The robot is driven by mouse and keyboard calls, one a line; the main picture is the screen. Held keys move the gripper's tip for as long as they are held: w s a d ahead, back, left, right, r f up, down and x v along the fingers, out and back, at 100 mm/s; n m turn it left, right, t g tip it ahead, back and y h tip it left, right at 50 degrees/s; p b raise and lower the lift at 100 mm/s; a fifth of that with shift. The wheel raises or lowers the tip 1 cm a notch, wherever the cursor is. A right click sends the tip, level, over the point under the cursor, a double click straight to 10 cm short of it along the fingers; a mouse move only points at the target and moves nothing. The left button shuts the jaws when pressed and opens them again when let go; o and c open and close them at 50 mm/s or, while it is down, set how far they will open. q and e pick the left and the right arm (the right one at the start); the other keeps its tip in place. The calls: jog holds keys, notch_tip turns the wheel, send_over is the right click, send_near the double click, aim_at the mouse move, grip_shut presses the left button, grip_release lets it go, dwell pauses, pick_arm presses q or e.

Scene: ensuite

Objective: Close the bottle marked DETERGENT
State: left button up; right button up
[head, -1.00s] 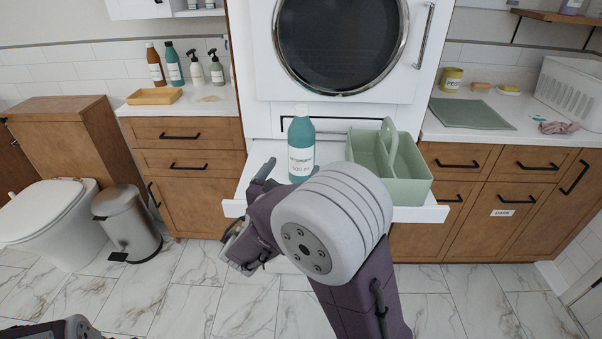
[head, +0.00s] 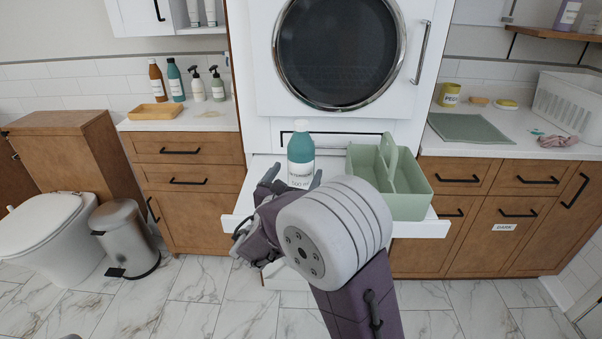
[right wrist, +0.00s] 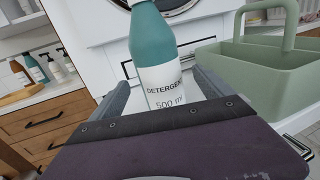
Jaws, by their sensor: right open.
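The bottle marked DETERGENT (head: 301,157) is teal with a white label and stands upright on the white pull-out shelf (head: 432,229) below the round-doored machine. It also fills the middle of the right wrist view (right wrist: 155,50), where its label reads DETERGENT, 500 ml and its top is cut off. In the head view its top is too small to tell whether it is open. My right gripper (head: 296,172) is open, with one finger on each side of the bottle's lower body; contact is not clear. My left gripper is out of view.
A green caddy (head: 408,206) with a handle stands on the shelf just right of the bottle, close to my right gripper. Counters with drawers flank the machine. Several other bottles (head: 175,82) stand on the left counter. A bin (head: 125,240) and toilet are at left.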

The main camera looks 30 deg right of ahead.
jog(key=x, duration=0.5)
jog(key=shift+a, duration=0.1)
grip_shut()
